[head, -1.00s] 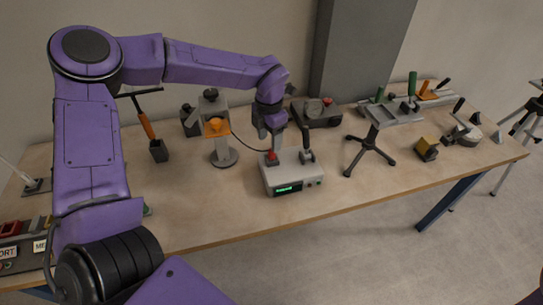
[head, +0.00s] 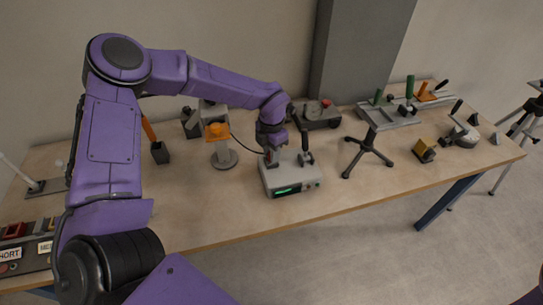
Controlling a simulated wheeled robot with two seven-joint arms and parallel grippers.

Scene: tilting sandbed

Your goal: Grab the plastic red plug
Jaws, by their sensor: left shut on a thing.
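My left gripper (head: 271,158) points down at the left part of the top of a grey box (head: 294,178) with a green display. It is shut on the red plug, which sat at this spot a second ago; the fingers now hide the plug almost wholly. A dark cable (head: 245,145) runs to this place from the left. I cannot tell whether the plug is still seated in the box. My right gripper is not in view.
A black-handled lever (head: 306,147) stands on the box just right of the gripper. A stand with an orange block (head: 216,131) is to the left, a black tripod stand (head: 368,153) to the right. The wooden table (head: 205,205) is clear in front.

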